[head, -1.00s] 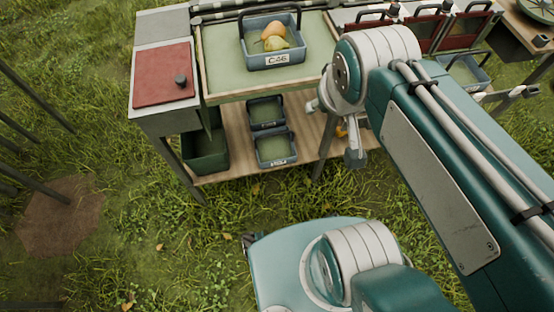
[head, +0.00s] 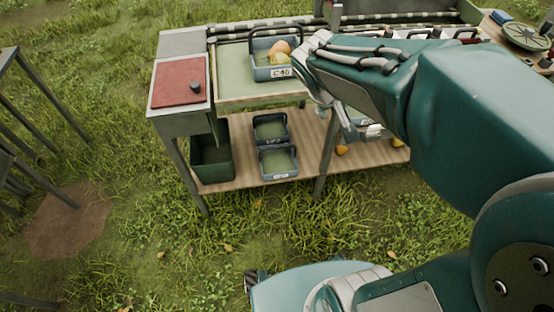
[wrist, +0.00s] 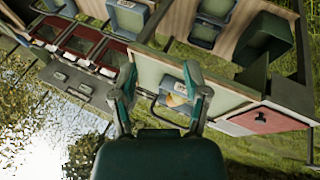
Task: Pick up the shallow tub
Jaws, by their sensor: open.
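A blue-grey tub labelled C46 (head: 268,72) stands upright on the green table top, its dark handle raised and pears (head: 279,50) inside. Two smaller blue-grey tubs, one (head: 278,161) in front of the other (head: 270,128), sit on the wooden lower shelf and look shallow. I cannot tell for certain which tub the task names. My gripper (wrist: 160,82) is open and empty in the wrist view. The labelled tub shows beyond and between its fingers there, apparently apart from them.
A red board (head: 178,80) lies on the stand at the table's left. A dark green bin (head: 211,158) stands on the lower shelf. Another tub (head: 366,128) and yellow fruit (head: 342,150) are partly hidden behind my arm. Grass left of the table is open; dark posts (head: 50,90) stand farther left.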

